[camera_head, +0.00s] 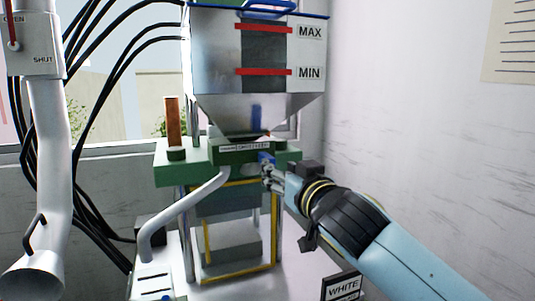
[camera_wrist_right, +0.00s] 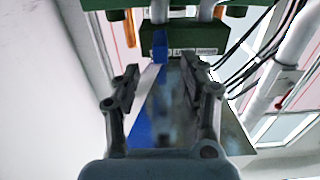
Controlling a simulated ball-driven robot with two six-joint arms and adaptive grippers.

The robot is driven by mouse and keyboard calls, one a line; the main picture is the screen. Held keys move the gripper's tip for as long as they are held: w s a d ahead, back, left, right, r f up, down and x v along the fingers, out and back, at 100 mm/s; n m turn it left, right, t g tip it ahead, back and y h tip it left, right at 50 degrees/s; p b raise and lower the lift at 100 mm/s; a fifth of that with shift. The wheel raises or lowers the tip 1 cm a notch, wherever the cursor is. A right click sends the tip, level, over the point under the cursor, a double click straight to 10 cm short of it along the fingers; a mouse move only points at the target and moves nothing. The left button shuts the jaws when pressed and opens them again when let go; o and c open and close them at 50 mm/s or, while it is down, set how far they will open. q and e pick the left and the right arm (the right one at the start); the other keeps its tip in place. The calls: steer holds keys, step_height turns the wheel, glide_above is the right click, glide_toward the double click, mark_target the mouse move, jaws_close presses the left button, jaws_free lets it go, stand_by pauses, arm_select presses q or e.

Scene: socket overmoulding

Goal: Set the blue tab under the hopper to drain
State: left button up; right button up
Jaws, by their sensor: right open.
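The blue tab (camera_head: 265,158) is a small blue piece at the front of the green block under the grey hopper (camera_head: 215,80). In the right wrist view the blue tab (camera_wrist_right: 160,46) lies beyond and between the fingertips, next to a small label on the green block. My right gripper (camera_head: 268,174) is just below and beside the tab in the head view, partly hiding that area. In the right wrist view its two fingers (camera_wrist_right: 160,82) are spread apart with nothing gripped between them. My left gripper is not in view.
The hopper carries MAX and MIN marks. A white pipe (camera_head: 190,205) slopes down left of the green block (camera_head: 180,170). Black cables (camera_head: 100,90) hang at the left beside a grey tube with OPEN and SHUT marks. A WHITE sign (camera_head: 343,288) stands low at right.

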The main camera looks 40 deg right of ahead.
steer(key=p+x, duration=0.2)
steer(key=x, duration=0.5)
steer(key=shift+w, duration=0.25)
jaws_close()
